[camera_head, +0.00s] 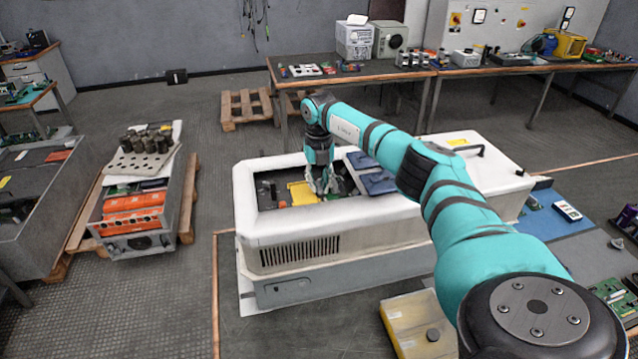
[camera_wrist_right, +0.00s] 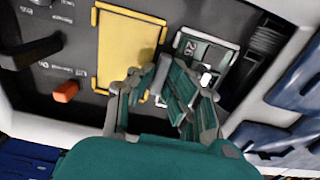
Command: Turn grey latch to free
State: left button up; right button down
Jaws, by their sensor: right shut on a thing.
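The white cabinet (camera_head: 345,225) has an open top with dark equipment inside. My right gripper (camera_head: 321,188) reaches down into this opening beside a yellow panel (camera_head: 302,192). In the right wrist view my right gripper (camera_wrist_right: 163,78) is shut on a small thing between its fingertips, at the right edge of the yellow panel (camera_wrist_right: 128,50). The fingers hide most of what they hold; I cannot clearly make out the grey latch or its angle. A grey-green unit marked 26 (camera_wrist_right: 194,48) lies just beyond the fingers. My left gripper does not show.
An orange switch (camera_wrist_right: 65,91) and a black handle (camera_wrist_right: 22,48) sit left of the yellow panel. The cabinet's raised white rim (camera_head: 270,222) surrounds the opening. A yellow box (camera_head: 410,322) lies on the floor in front.

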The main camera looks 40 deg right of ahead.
jog(key=shift+r, duration=0.1)
dwell(0.5)
jog(key=c, duration=1.3)
grip_release()
jog(key=shift+c, duration=0.2)
